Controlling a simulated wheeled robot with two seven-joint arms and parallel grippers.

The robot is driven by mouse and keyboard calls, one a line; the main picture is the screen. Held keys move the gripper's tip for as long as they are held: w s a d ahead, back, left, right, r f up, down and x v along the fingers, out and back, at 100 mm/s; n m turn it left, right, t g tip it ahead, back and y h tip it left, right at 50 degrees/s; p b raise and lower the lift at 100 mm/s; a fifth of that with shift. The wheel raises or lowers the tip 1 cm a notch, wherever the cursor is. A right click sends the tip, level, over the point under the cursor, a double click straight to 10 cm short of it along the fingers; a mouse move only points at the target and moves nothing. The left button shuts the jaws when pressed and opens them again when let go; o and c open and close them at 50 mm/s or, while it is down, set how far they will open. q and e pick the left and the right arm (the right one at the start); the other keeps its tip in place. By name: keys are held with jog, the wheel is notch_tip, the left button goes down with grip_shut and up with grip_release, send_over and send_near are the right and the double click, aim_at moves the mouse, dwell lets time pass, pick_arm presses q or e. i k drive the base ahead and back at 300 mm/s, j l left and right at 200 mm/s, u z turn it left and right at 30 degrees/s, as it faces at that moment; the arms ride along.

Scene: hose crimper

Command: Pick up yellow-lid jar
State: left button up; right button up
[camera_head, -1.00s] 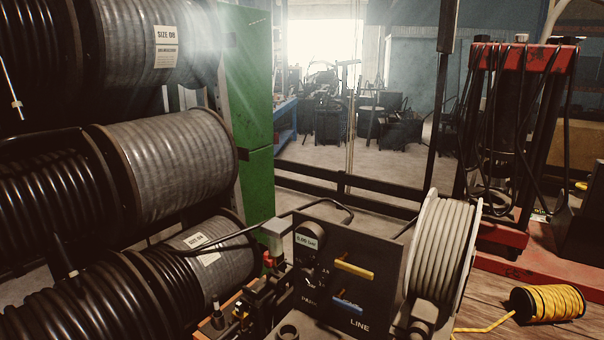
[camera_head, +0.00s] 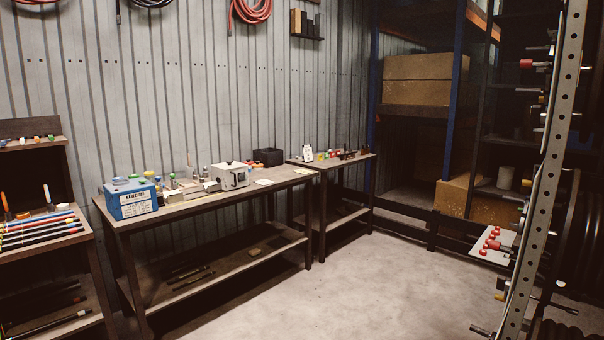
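I cannot pick out the yellow-lid jar for certain. On the long workbench (camera_head: 215,203) against the wall, a cluster of small items with coloured tops (camera_head: 150,175) stands behind a blue box (camera_head: 131,198). Green and yellowish tops show there, but they are too small to tell apart clearly. Small yellow and red items (camera_head: 330,154) also sit on the farther table (camera_head: 338,163). Neither of my grippers is in view.
A grey-white device (camera_head: 231,176) and a black bin (camera_head: 268,157) stand on the workbench. A rack of coloured rods (camera_head: 40,230) is at left. A perforated metal upright (camera_head: 540,170) stands close at right. The concrete floor (camera_head: 340,270) in the middle is clear.

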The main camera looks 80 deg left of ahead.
aim_at(150, 176)
jog(key=u, duration=3.7)
jog(key=i, duration=0.15)
